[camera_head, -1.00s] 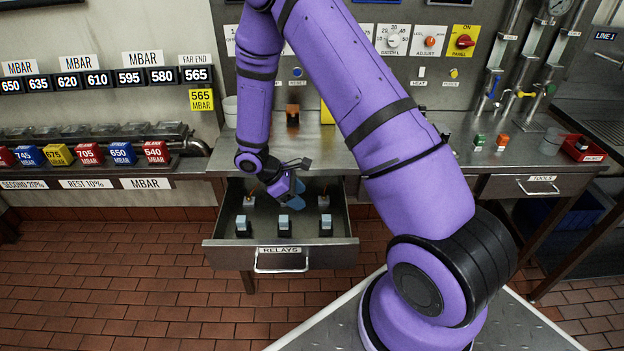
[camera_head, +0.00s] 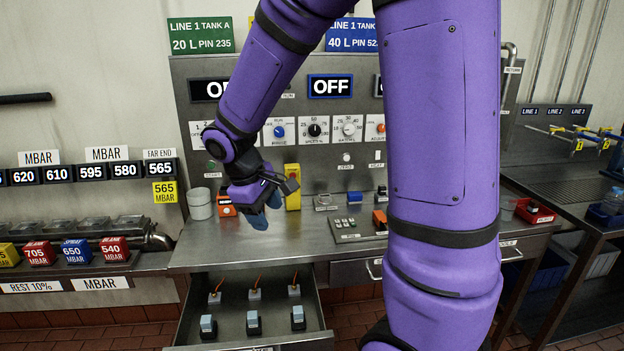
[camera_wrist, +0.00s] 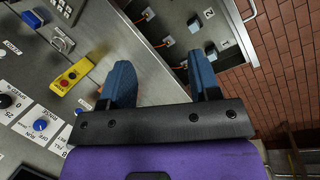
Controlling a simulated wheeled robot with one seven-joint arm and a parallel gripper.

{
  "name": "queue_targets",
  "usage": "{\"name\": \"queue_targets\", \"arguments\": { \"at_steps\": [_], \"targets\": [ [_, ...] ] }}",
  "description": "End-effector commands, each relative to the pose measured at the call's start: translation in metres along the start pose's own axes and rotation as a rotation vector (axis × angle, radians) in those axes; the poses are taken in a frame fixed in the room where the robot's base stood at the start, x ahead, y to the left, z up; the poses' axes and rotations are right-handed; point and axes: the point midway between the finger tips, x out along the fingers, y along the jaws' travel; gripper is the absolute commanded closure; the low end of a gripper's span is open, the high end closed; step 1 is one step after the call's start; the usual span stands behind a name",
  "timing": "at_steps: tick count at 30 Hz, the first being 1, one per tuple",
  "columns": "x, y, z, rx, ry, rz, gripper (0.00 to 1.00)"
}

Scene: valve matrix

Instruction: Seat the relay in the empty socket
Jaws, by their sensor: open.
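My gripper (camera_head: 262,210) hangs over the steel counter, with its blue fingers pointing down. In the wrist view the fingers (camera_wrist: 160,82) are apart and nothing is between them. Below it in the head view is the open drawer (camera_head: 222,280). Three relays with light blue tops stand in its front row: left relay (camera_head: 208,326), middle relay (camera_head: 253,322) and right relay (camera_head: 298,317). Behind them are several small pale pieces with orange wires (camera_head: 254,293). The drawer also shows in the wrist view (camera_wrist: 190,52). I cannot make out which socket is empty.
A yellow box (camera_head: 292,187) with a red button stands behind my gripper, beside an orange block (camera_head: 227,206) and a white pot (camera_head: 200,205). A small grey board (camera_head: 345,235) lies on the counter to the right. My arm hides much of the right side.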

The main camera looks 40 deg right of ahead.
Motion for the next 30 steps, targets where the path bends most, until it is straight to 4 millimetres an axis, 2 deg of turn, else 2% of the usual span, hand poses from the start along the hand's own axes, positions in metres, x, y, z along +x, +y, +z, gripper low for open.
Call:
{"name": "queue_targets", "arguments": {
  "at_steps": [1, 6, 15, 24, 30],
  "targets": [
    [-0.015, -0.001, 0.011, 0.035, 0.035, -0.002, 0.43],
    [-0.053, -0.008, 0.045, 0.146, 0.139, -0.026, 0.43],
    [-0.103, -0.031, 0.107, 0.320, 0.335, -0.091, 0.43],
    [-0.131, -0.058, 0.161, 0.450, 0.518, -0.171, 0.43],
    [-0.136, -0.067, 0.175, 0.483, 0.569, -0.199, 0.43]
  ]
}}
